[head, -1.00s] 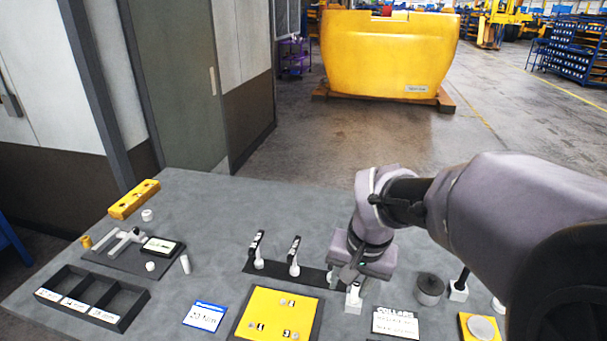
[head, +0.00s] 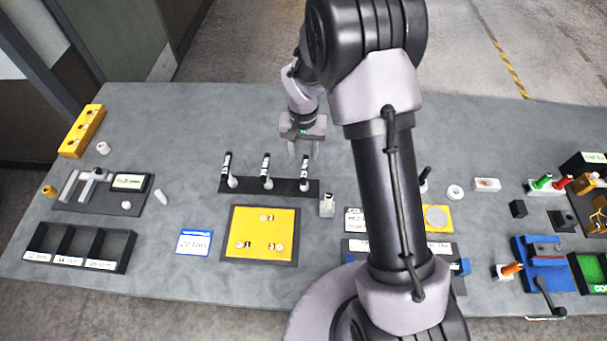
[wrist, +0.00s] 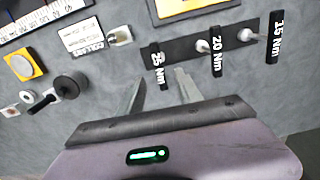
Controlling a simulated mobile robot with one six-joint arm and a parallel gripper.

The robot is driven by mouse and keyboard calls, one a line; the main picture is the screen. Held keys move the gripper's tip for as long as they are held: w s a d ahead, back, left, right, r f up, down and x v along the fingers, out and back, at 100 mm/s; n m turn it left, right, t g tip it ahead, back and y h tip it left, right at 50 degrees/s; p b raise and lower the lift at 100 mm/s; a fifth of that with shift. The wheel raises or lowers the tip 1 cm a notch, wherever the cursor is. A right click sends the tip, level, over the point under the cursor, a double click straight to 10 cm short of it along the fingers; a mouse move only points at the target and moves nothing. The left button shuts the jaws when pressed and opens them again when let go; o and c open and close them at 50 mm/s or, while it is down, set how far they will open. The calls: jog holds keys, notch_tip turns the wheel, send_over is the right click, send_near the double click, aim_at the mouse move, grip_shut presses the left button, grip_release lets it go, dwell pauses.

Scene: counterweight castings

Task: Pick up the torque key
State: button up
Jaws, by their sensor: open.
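Three black-handled torque keys stand on a dark rack strip (head: 248,187), the left (head: 227,165), middle (head: 266,168) and right (head: 305,170) ones. In the wrist view they read 15 Nm (wrist: 276,38), 20 Nm (wrist: 216,52) and apparently 25 Nm (wrist: 159,68). My gripper (head: 303,151) is open and empty, just behind the right key in the head view. In the wrist view my gripper (wrist: 160,82) has its fingertips on either side of the 25 Nm handle's near end; contact is not visible. A blue-edged card (head: 194,242) shows a torque value that I cannot read surely.
A yellow plate (head: 262,233) lies in front of the rack, with a small pale block (head: 327,205) to its right. A black three-compartment tray (head: 80,247) is at left. A blue fixture (head: 545,262) stands at right. The table behind the rack is clear at left.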

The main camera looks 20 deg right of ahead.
send_over(305, 168)
jog(key=f, duration=0.4)
jog(key=shift+s+a, duration=0.15)
jog(key=shift+a, duration=0.15)
jog(key=shift+s+f, duration=0.1)
jog(key=shift+f, duration=0.3)
jog(key=f, duration=0.5)
jog(key=shift+w+d+f, duration=0.1)
jog(key=shift+w+d, duration=0.15)
jog(key=shift+w, duration=0.05)
jog(key=shift+s, duration=0.15)
grip_shut()
